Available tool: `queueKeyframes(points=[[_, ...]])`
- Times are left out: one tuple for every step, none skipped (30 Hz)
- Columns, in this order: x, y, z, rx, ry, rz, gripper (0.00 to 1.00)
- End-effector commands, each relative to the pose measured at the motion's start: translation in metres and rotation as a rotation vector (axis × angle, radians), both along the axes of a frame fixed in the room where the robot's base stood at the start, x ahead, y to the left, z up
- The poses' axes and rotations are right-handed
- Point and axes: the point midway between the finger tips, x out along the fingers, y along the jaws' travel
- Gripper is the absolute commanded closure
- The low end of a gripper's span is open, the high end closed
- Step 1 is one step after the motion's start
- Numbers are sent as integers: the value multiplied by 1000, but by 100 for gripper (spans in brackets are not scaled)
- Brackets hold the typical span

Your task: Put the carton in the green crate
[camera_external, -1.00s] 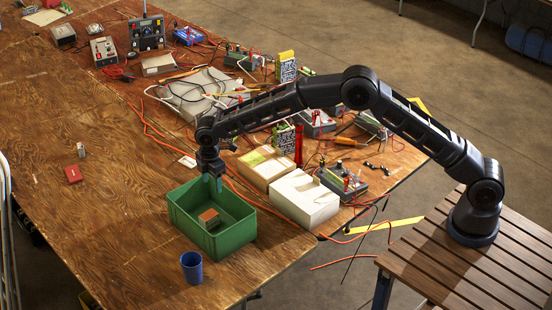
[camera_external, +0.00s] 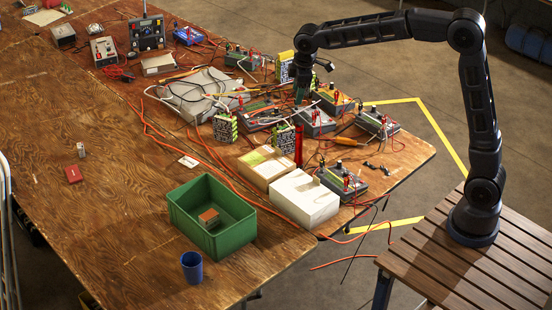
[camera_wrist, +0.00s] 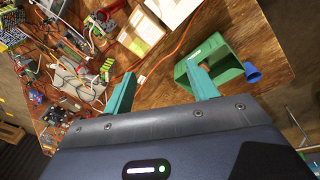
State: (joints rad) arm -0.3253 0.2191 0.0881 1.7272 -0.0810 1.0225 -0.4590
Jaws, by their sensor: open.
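The green crate (camera_external: 235,240) stands near the table's front edge, open at the top. A small brown box with an orange top (camera_external: 208,217) lies inside it. Several upright patterned cartons with yellow or green edges stand among the instruments: one at the left (camera_external: 225,128), one in the middle (camera_external: 285,138), and one behind my arm (camera_external: 285,66). I cannot tell which box is the task's carton. My gripper (camera_external: 300,98) is open and empty above the instruments, away from the crate. In the wrist view its teal fingers (camera_wrist: 160,78) are spread apart, with the crate (camera_wrist: 232,72) beyond them.
A white box (camera_external: 304,200) and a cardboard box (camera_external: 266,166) stand right of the crate. A blue cup (camera_external: 192,267) stands in front of it. Cables and test instruments (camera_external: 314,122) crowd the right side. The table's left side is mostly clear.

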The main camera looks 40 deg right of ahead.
Motion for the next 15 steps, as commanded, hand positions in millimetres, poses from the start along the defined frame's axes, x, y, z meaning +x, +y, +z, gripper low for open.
queueKeyframes(points=[[-13, -16, 11, 6, -10, -31, 42], [-20, -24, 16, 10, -14, -50, 42], [-29, -35, 21, 13, -20, -75, 42], [-37, -43, 25, 17, -24, -93, 42], [-44, -52, 30, 21, -29, -114, 42], [-55, -62, 34, 25, -35, -139, 42], [-62, -70, 38, 29, -40, -157, 42], [-70, -77, 41, 33, -43, -177, 42], [-81, -87, 45, 38, -50, -202, 42], [-89, -95, 47, 43, -54, -221, 42], [-98, -102, 49, 47, -58, -241, 42], [-109, -111, 52, 53, -64, -264, 42], [-117, -118, 55, 57, -69, -284, 42], [-126, -125, 56, 62, -73, -305, 42], [-138, -133, 58, 68, -79, -329, 42]])
